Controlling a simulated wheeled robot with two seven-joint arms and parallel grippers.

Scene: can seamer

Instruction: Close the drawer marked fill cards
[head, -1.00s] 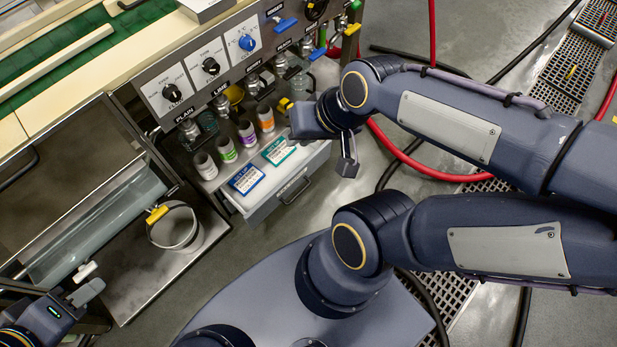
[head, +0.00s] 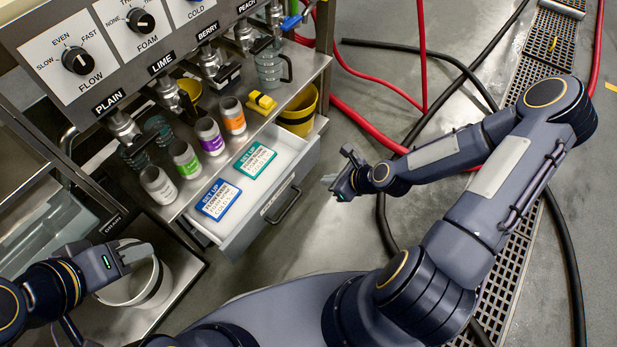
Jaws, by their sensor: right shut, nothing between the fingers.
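The drawer (head: 262,222) stands pulled out below the shelf of the filling station, with a dark bar handle (head: 285,207) on its front. The label on its front is too small to read. Inside it lie a blue-edged card (head: 219,200) and a green-edged card (head: 255,160). My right gripper (head: 336,187) is shut and empty, a short way right of the drawer front and apart from it. My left gripper (head: 130,250) is at the lower left, over a white bucket; I cannot tell whether its fingers are apart.
Several cans with coloured bands, such as a purple one (head: 210,137), stand on the shelf above the drawer. A yellow bucket (head: 299,112) is at the shelf's right end. The white bucket (head: 150,285) stands lower left. Red and black hoses cross the floor at right.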

